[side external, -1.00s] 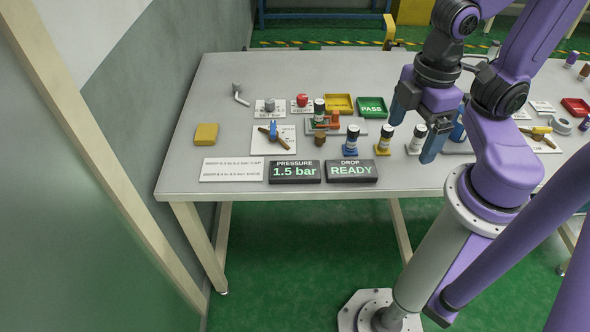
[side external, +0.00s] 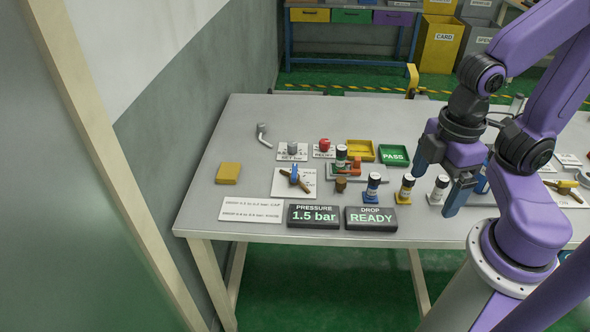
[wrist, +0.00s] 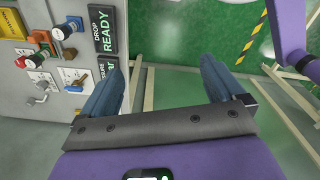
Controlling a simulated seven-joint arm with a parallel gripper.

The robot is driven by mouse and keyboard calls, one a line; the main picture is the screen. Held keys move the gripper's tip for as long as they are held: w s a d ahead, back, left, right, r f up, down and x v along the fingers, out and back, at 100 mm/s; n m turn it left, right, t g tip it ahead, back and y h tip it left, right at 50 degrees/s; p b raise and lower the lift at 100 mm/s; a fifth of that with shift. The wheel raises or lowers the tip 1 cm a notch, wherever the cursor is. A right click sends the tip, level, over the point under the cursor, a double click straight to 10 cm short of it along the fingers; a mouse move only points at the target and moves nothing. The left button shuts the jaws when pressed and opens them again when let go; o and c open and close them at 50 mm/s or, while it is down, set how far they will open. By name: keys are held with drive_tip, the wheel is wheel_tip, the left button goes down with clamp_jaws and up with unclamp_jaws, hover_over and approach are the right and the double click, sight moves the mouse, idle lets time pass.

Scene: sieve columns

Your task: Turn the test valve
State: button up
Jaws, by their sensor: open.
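The test valve appears to be the brass piece with a blue handle (side external: 294,174) on a white plate (side external: 282,189), at the left of the table in the side view. Its brass bar lies diagonally; the handle's exact angle is hard to tell. In the wrist view the valve (wrist: 75,82) shows small at the left. My gripper (side external: 442,178) is open and empty, well to the right of the valve, above the table's front part by the small columns. In the wrist view, floor shows between its fingers (wrist: 163,72).
A pressure display (side external: 313,216) reads 1.5 bar; a drop display (side external: 371,218) reads READY. Small columns, blue (side external: 373,188) and yellow (side external: 405,188), stand between valve and gripper. A red knob (side external: 324,145) and grey knob (side external: 292,148) sit behind the valve. A yellow block (side external: 228,173) lies left.

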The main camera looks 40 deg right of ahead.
drive_tip(key=w+a+r+m, duration=0.1)
drive_tip(key=w+a, duration=0.3)
drive_tip(key=w, duration=0.4)
drive_tip(key=m, duration=0.3)
hover_over(294, 170)
wheel_tip(294, 170, down, 7)
wheel_tip(294, 170, down, 16)
drive_tip(key=shift+f, duration=0.25)
drive_tip(key=shift+s, duration=0.1)
drive_tip(key=c, duration=1)
